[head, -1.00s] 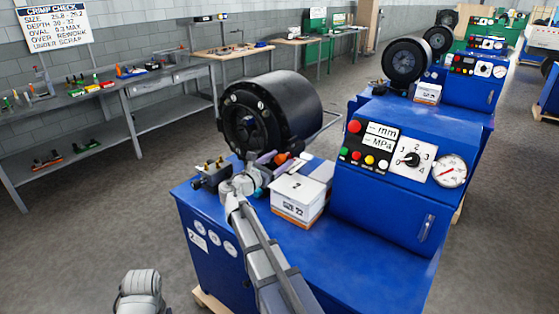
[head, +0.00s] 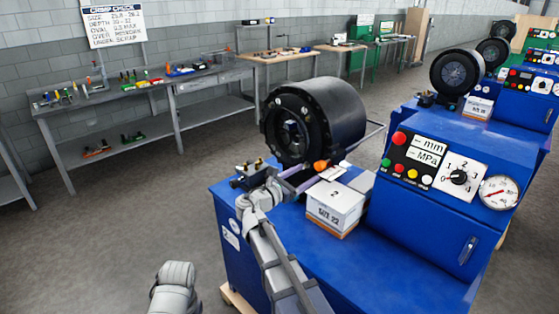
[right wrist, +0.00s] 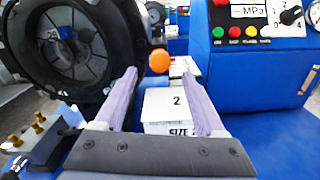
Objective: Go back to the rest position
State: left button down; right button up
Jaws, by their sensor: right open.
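My right gripper (head: 300,182) is in front of the black crimper head (head: 318,118) on the blue machine, above its bench top. In the right wrist view, my right gripper (right wrist: 160,76) has its two grey-purple fingers spread wide with nothing held between them. The white box (right wrist: 168,104) marked 2 shows beyond and between the fingers; it also shows in the head view (head: 335,208). The crimper's round opening (right wrist: 68,42) is to the left of the fingers. A grey arm part of mine shows at the bottom left of the head view, but my left gripper does not show.
An orange knob (right wrist: 159,61) sits close beyond the fingertips. Brass fittings (right wrist: 27,132) are on a dark block at the left. The blue control cabinet (head: 430,215) stands right of the arm. A grey workbench (head: 160,88) lines the wall; the floor before it is open.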

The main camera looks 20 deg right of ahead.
jog(key=s+a+f+m+g+y, duration=0.3)
jog(key=s+a+f+m+y, duration=0.65)
jog(key=a+f, duration=0.5)
jog(key=s+a+f+m+g+y, duration=0.2)
jog(key=s+a+f+m+y, duration=0.1)
jog(key=s+a, duration=0.4)
jog(key=s+a+f+m+g+y, duration=0.2)
jog(key=s+a+f+m+y, duration=0.1)
jog(key=s+a, duration=0.5)
jog(key=shift+a+f+m, duration=0.3)
jog(key=shift+f+m, duration=0.35)
jog(key=shift+f, duration=0.05)
jog(key=shift+c, duration=0.4)
